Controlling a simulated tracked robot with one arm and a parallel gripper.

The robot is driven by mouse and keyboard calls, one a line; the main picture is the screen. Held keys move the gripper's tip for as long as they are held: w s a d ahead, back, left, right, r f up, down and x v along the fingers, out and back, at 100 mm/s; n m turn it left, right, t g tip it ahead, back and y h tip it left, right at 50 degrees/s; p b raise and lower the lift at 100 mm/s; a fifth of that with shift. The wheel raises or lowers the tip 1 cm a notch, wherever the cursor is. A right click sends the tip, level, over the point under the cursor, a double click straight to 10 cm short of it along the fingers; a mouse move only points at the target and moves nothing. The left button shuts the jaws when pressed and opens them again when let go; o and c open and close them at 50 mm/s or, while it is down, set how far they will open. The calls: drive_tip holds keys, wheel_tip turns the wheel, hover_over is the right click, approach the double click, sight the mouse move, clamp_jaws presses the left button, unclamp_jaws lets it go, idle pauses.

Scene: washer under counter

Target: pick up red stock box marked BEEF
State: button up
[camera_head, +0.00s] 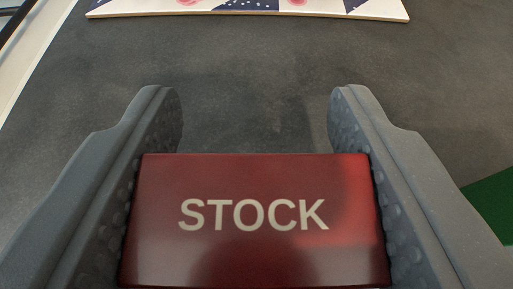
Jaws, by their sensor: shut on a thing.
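A red box (255,255) with the white word STOCK on the face toward me fills the lower middle of the view. My gripper (256,125) is shut on it, with one grey dimpled finger against its left side and the other against its right side. The fingertips reach past the far edge of the box. The word BEEF does not show on the visible face. The box's lower part is cut off by the bottom of the frame, and I cannot tell whether it touches the surface beneath.
A dark grey surface (255,65) lies beyond the box and is mostly clear. A pale-edged patterned panel or board (250,12) crosses the top. A green thing (493,205) shows at the right edge, partly behind my finger. A pale strip (30,50) runs along the upper left.

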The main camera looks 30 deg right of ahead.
drive_tip(key=shift+s+r, duration=0.1)
drive_tip(key=shift+r, duration=1.45)
drive_tip(key=s, duration=0.4)
drive_tip(key=s+b, duration=0.1)
drive_tip(key=s, duration=0.4)
drive_tip(key=s+r, duration=0.1)
drive_tip(key=s, duration=0.3)
drive_tip(key=shift+s+a, duration=0.15)
drive_tip(key=shift+s, duration=0.05)
drive_tip(key=b, duration=0.3)
drive_tip(key=shift+s+b, duration=0.3)
drive_tip(key=shift+s, duration=0.1)
drive_tip(key=shift+s+r+b, duration=0.15)
drive_tip(key=shift+s+b, duration=0.65)
drive_tip(key=shift+b, duration=0.55)
